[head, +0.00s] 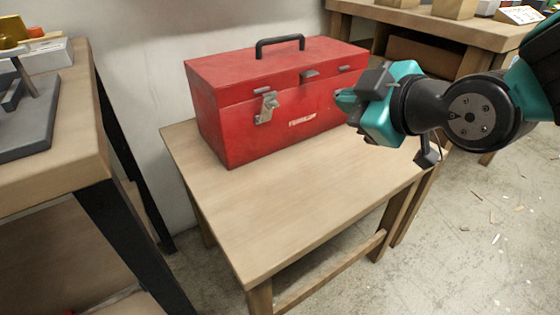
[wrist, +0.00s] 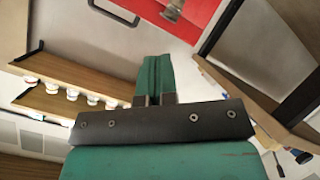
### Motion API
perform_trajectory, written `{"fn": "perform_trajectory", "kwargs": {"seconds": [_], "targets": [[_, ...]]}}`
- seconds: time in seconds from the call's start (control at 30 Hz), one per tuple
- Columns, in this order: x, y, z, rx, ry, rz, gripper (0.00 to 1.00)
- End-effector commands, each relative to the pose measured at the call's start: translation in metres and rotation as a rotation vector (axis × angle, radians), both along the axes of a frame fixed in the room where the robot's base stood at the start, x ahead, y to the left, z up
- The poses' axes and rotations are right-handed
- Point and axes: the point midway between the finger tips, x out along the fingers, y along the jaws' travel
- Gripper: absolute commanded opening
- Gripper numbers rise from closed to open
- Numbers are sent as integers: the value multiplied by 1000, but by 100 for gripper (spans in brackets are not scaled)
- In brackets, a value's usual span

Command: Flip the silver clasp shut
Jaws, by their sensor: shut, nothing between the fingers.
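A red toolbox (head: 230,135) with its lid down stands on a wooden table (head: 270,225) in the head view. A silver clasp (head: 266,107) is on its front face at the left, its lower part tilted out from the face. My gripper (head: 345,100) is shut and empty in front of the right part of the box, to the right of the clasp and apart from it. It hides some of the right front. In the wrist view the shut teal fingers (wrist: 154,75) point toward the box, and the clasp (wrist: 173,9) shows at the top edge against the red face.
A black handle (head: 280,42) stands up on the lid. Small silver plates (head: 310,73) sit along the lid's front edge. The table in front of the box is bare. A workbench (head: 60,165) is at the left, and another bench (head: 450,30) stands behind at the right.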

Motion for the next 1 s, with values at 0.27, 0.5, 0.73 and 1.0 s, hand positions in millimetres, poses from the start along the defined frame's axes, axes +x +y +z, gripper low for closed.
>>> {"fn": "perform_trajectory", "kwargs": {"seconds": [0.27,0.5,0.73,1.0], "targets": [[20,13,-98,-165,-518,50,0],[15,24,-138,-291,-897,55,0],[6,31,-145,-345,-1068,57,0],[14,37,-131,-354,-1082,59,0]]}}
